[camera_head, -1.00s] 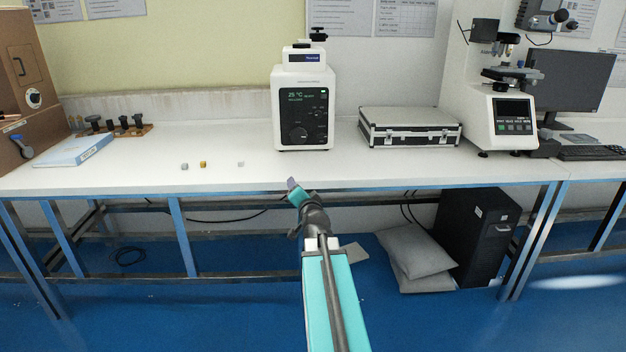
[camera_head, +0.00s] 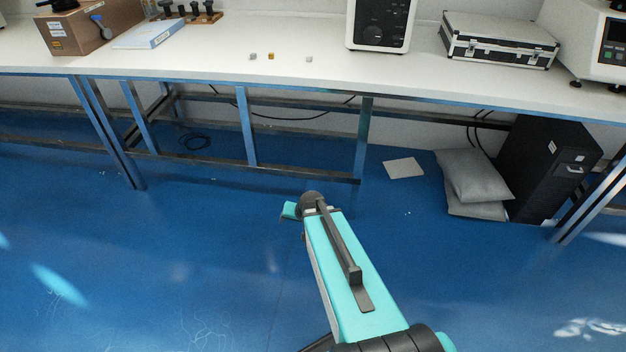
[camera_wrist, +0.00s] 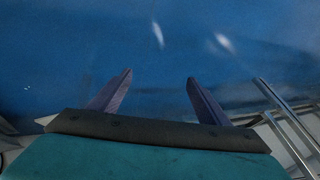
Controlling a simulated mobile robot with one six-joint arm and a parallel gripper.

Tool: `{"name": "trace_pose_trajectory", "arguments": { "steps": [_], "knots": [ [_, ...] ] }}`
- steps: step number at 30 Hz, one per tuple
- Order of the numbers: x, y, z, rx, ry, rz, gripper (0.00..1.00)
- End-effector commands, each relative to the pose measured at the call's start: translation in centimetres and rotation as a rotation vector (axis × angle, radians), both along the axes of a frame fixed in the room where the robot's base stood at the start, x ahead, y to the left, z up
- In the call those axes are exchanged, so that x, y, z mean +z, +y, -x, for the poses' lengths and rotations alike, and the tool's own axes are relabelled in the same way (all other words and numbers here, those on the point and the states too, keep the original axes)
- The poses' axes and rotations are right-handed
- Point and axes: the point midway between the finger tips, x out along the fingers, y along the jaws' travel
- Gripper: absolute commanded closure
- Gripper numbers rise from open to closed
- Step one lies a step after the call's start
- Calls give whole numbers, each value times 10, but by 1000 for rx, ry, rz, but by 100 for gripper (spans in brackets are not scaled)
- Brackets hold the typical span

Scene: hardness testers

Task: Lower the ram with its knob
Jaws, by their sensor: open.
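No ram shows clearly in the current views. The white tester with a dark front panel (camera_head: 380,22) stands at the back of the bench; its upper part, with the black knob seen earlier, is cut off by the top edge. At the right edge, another white tester (camera_head: 597,30) shows only its lower part. My gripper (camera_wrist: 158,76) is open and empty in the wrist view, its two purple fingers apart over the blue floor. In the head view my arm stands in front of the bench, over the floor, and the fingers are hidden. My gripper touches no tester.
The white bench (camera_head: 200,62) runs across the back. On it are a brown box (camera_head: 82,38), a blue-white binder (camera_head: 150,33), small blocks (camera_head: 271,56) and a silver-black case (camera_head: 497,42). Grey cushions (camera_head: 478,176) and a black cabinet (camera_head: 545,165) stand below. The front floor is clear.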

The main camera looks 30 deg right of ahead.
Motion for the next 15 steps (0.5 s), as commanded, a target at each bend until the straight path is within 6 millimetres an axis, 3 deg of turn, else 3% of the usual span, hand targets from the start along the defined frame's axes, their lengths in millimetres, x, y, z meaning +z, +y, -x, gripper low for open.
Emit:
{"name": "trace_pose_trajectory", "arguments": {
  "steps": [1, 6, 15],
  "knots": [
    [-19, 18, 16, 44, 56, -3, 30],
    [-70, 67, 71, 185, 230, -4, 30],
    [-136, 129, 187, 432, 541, 3, 30]
  ]
}}
